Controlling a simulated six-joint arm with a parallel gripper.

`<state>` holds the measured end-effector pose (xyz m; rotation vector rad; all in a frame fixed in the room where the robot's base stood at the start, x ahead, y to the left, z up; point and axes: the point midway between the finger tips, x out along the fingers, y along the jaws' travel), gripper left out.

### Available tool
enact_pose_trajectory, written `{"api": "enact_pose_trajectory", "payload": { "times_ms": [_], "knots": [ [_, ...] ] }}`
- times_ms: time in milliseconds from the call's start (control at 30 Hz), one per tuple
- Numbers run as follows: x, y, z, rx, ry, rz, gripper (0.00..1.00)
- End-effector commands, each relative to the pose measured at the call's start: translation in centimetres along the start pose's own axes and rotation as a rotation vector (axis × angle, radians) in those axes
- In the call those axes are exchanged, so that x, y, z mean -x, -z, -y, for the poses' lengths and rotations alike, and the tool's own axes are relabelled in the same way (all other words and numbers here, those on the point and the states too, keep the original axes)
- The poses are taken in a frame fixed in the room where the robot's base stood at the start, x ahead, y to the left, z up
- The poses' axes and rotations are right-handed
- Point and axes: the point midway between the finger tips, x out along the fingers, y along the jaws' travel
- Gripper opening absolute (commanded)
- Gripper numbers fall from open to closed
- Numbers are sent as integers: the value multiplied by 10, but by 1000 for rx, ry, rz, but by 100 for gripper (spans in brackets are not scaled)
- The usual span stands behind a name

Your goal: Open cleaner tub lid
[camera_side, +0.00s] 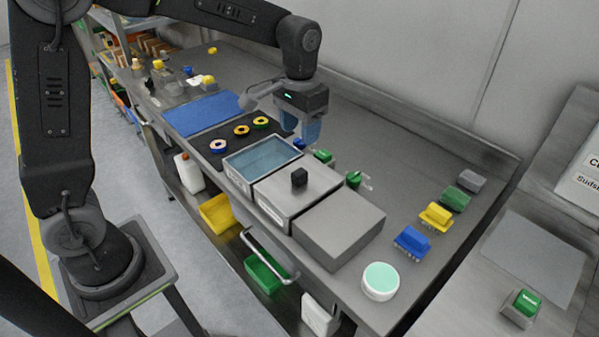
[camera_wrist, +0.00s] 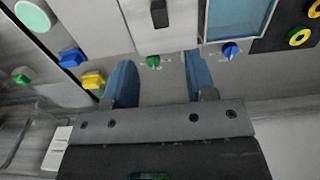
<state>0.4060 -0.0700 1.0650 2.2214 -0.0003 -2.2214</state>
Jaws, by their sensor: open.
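A steel tub with a flat lid and a black knob (camera_side: 299,177) stands mid-bench; its front label is too small to read. The lid (camera_side: 318,186) sits closed on it. The black knob also shows at the top of the wrist view (camera_wrist: 158,14). My gripper (camera_side: 306,130) is open and empty, behind and above the tubs. In the wrist view my blue fingers (camera_wrist: 160,65) point toward the lidded tub, with a small green valve knob (camera_wrist: 152,60) between their tips. The knob is beyond the fingertips, not between them.
An open tub of bluish liquid (camera_side: 262,160) stands left of the lidded tub, a plain grey box (camera_side: 340,225) right. Small blue and green valve knobs (camera_side: 353,179) line the back. Brushes (camera_side: 436,216) and a round mint-topped container (camera_side: 380,280) lie right. Ringed parts (camera_side: 241,131) lie on a dark mat.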

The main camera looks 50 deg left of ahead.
Motion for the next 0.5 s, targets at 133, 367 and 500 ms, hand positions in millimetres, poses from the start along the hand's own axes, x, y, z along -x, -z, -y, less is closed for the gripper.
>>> {"api": "enact_pose_trajectory", "payload": {
  "times_ms": [133, 367, 500],
  "knots": [
    [-30, -1, 0, 0, 0, 7, 51],
    [-77, -1, 0, 0, -1, 4, 51],
    [-100, -1, 0, 0, -1, 3, 51]
  ]
}}
